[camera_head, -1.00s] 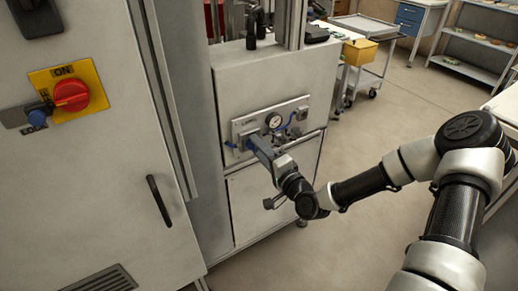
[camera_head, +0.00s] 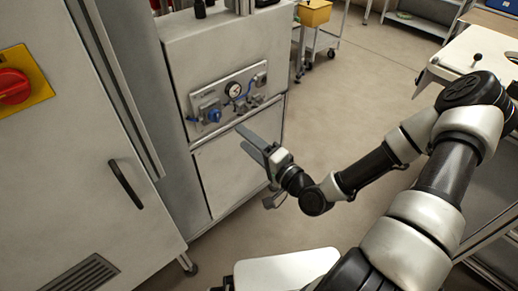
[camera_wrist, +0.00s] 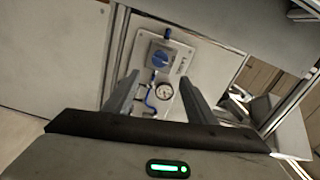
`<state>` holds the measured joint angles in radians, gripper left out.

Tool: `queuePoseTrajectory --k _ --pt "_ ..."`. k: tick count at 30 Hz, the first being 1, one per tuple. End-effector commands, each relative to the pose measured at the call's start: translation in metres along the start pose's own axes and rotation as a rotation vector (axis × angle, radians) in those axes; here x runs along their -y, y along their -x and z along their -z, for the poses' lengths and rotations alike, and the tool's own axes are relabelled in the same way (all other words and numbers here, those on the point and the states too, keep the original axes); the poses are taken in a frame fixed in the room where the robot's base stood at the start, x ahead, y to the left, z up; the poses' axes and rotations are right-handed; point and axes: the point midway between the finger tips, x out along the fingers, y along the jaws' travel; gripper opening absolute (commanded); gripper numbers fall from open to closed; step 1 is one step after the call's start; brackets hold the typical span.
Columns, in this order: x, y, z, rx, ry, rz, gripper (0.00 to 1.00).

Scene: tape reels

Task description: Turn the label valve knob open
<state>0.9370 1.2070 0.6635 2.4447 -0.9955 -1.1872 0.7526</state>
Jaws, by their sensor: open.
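The label valve knob (camera_head: 213,115) is a blue knob on a grey square body, at the left end of a small panel on the grey machine cabinet. It also shows in the wrist view (camera_wrist: 160,58), above and ahead of the fingertips. The panel (camera_head: 230,97) carries a label that looks like "LABEL" in the wrist view. My gripper (camera_head: 239,136) is open and empty, apart from the knob, to its lower right in the head view. In the wrist view the two fingers (camera_wrist: 160,78) stand apart with the panel beyond them. I cannot tell the knob's exact angle.
A pressure gauge (camera_head: 236,90) and blue tubes sit beside the knob. A tall cabinet (camera_head: 80,150) with a red rotary switch (camera_head: 14,86) stands at left. A yellow bin (camera_head: 314,13) on a cart is behind. Open floor (camera_head: 350,95) lies to the right.

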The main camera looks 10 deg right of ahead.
Motion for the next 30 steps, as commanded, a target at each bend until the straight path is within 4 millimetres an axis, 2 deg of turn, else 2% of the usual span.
queuePoseTrajectory --k 3,10,30 --pt "0.000 0.025 0.001 -0.004 -0.001 -0.002 0.51" --pt "0.000 0.049 0.000 -0.001 0.000 0.000 0.51" --pt "-0.005 0.051 -0.002 0.028 0.038 -0.037 0.51"
